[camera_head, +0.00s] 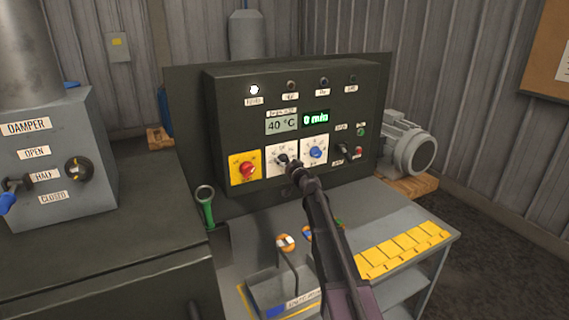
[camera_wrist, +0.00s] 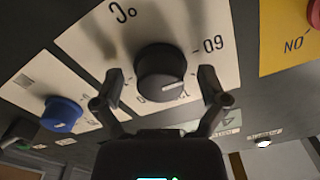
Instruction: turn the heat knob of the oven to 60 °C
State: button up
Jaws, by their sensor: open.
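The heat knob (camera_wrist: 160,68) is black with a white pointer line, on a white dial plate marked "60" and "°C". In the wrist view the pointer lies toward the lower right, to the side of the "60" mark (camera_wrist: 212,44). My gripper (camera_wrist: 158,84) is open, with one finger on each side of the knob; I cannot tell whether they touch it. In the head view my gripper (camera_head: 293,167) is at the white heat plate (camera_head: 273,169) and partly hides the knob. The oven's display (camera_head: 281,123) reads 40 °C.
A red knob on a yellow plate (camera_head: 245,169) is left of the heat plate, and a blue knob (camera_head: 316,152) is right of it. A green display (camera_head: 316,118) reads 0 min.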

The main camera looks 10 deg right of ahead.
jog(key=v, duration=1.2)
dwell(0.5)
